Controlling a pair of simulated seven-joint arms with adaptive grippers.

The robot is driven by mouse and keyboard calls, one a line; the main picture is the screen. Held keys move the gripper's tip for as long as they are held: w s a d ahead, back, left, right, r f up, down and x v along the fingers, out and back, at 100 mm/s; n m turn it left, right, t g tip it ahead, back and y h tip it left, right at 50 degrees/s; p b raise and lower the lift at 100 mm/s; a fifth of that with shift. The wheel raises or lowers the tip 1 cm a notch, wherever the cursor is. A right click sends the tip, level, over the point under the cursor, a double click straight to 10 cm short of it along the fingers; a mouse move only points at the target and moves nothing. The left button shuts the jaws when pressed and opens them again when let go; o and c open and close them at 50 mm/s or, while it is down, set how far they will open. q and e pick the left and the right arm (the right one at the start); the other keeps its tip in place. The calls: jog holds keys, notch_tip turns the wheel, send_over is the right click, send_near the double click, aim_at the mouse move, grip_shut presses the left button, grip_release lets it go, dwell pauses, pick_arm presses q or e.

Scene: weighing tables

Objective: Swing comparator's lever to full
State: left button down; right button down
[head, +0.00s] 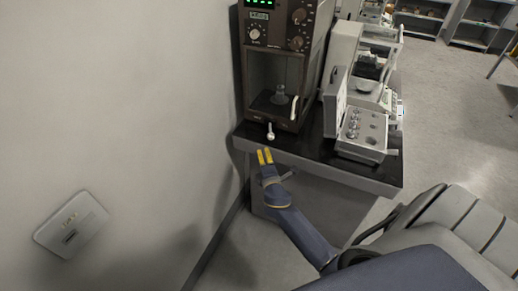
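The comparator (259,69) is a dark brown cabinet with a green lit display, knobs and an open-looking chamber, at the back of the black-topped table. A pale lever with a rounded end (270,131) sticks out low at its front. A second white handle (294,108) stands at the right of the chamber. I cannot tell which of the two is the task's lever. My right gripper (265,157) has its yellow fingertips close together, just below and in front of the low lever, apparently apart from it. Nothing shows between the fingers. My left gripper is out of view.
The table (385,187) has its front edge near my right gripper. A grey weight box (362,134) and a pale balance (341,60) stand right of the comparator. A wall with a socket plate (71,224) closes off the left. Open floor lies at right.

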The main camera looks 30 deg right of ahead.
aim_at(270, 130)
jog(key=w+a+r+m+g+h, duration=0.1)
jog(key=a+r+m+h, duration=0.1)
jog(key=a+r+m, duration=0.45)
jog(key=w+d+f+m+g+h, duration=0.1)
jog(key=w+d+f+m, duration=0.2)
jog(key=w+d, duration=0.3)
jog(key=shift+w+d+f, duration=0.15)
jog(key=shift+d+f, duration=0.2)
jog(key=shift+d, duration=1.75)
